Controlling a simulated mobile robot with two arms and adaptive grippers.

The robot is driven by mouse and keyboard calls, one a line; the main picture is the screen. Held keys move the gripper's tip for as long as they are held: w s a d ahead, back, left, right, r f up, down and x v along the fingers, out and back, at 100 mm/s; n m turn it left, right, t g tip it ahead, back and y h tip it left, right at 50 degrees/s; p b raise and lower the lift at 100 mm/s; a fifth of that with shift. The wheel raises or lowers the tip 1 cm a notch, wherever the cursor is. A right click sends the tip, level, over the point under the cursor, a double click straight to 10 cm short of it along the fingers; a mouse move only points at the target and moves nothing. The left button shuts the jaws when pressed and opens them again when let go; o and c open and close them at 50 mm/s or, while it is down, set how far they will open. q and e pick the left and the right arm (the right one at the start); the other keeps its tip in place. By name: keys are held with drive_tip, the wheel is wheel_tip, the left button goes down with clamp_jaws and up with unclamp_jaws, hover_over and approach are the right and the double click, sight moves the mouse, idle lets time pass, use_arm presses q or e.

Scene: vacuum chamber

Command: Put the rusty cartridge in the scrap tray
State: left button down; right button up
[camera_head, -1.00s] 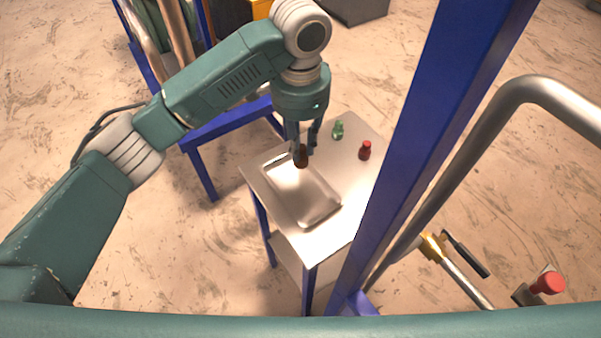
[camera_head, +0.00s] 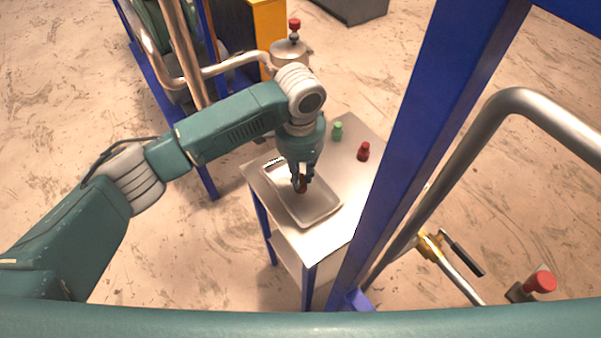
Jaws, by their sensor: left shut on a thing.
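The rusty cartridge (camera_head: 301,185) is a small dark brown piece. My left gripper (camera_head: 301,180) points down and is shut on it. The gripper and cartridge are over the scrap tray, a shallow metal tray (camera_head: 322,212) on the small metal table. The cartridge hangs low over the middle of the tray; I cannot tell whether it touches the tray floor. The fingers partly hide the cartridge. My right gripper is not in view.
A green cartridge (camera_head: 337,131) and a red cartridge (camera_head: 363,151) stand on the table (camera_head: 350,180) behind and right of the tray. A blue post (camera_head: 425,140) rises close to the table's right side. A metal pipe with a red-topped valve (camera_head: 294,38) stands behind my left arm.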

sight(301, 178)
use_arm(q)
drive_tip(key=shift+f, duration=0.1)
drive_tip(key=c, duration=1.6)
unclamp_jaws()
drive_tip(key=r+b, duration=0.2)
drive_tip(key=r, duration=1)
drive_tip(key=shift+s+r+b, duration=0.15)
drive_tip(key=shift+s+b, duration=0.05)
drive_tip(key=shift+b, duration=0.1)
